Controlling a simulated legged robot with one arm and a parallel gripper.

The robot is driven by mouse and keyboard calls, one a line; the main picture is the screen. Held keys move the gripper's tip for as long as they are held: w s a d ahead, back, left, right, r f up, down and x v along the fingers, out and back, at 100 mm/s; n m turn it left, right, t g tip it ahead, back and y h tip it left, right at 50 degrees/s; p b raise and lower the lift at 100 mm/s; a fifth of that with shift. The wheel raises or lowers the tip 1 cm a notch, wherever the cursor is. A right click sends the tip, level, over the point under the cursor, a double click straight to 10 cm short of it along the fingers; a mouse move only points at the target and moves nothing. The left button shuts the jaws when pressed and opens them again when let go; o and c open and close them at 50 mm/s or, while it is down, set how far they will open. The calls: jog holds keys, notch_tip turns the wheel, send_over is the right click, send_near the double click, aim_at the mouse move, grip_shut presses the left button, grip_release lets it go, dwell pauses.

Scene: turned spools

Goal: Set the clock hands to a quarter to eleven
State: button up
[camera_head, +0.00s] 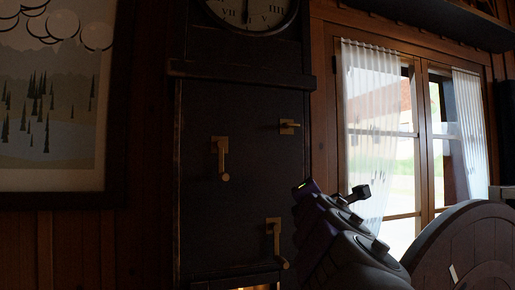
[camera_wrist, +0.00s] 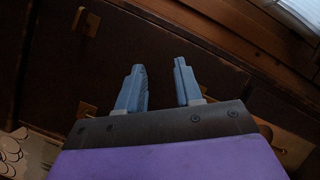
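The clock face (camera_head: 249,22) shows at the top of the camera_head view, cut off by the frame edge. Only its lower part is visible, with Roman numerals around the bottom. A dark hand seems to point down near VI; the rest of the hands is out of frame. The face sits in a tall dark case (camera_head: 250,120). My arm reaches up from the lower right, below the clock and in front of the case's right side. In the wrist view, my gripper (camera_wrist: 160,68) has two blue-grey fingers apart with nothing between them, facing the dark case.
A framed landscape print (camera_head: 50,120) hangs left. A curtained window (camera_head: 408,140) is right. A round wooden thing (camera_head: 470,245) stands lower right.

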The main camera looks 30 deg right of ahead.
aim_at(294, 124)
notch_tip(294, 124, up, 21)
jog(key=a+n+t+y+p, duration=0.2)
jog(key=n+t+y+p, duration=0.4)
jog(key=n, duration=1.9)
jog(key=s+d+f+n+g+y+p, duration=0.25)
jog(key=d+n+g, duration=0.2)
jog(key=n, duration=0.45)
jog(key=shift+t+h, duration=0.25)
jog(key=shift+t, duration=0.1)
jog(key=p+x, duration=0.2)
jog(key=x, duration=0.6)
jog(key=p+x, duration=0.3)
jog(key=x, duration=0.5)
jog(key=shift+d+f, duration=0.1)
jog(key=shift+f, duration=0.15)
jog(key=shift+w+d+f+p, duration=0.1)
jog(key=shift+w+p, duration=0.4)
jog(key=shift+w, duration=0.1)
grip_shut()
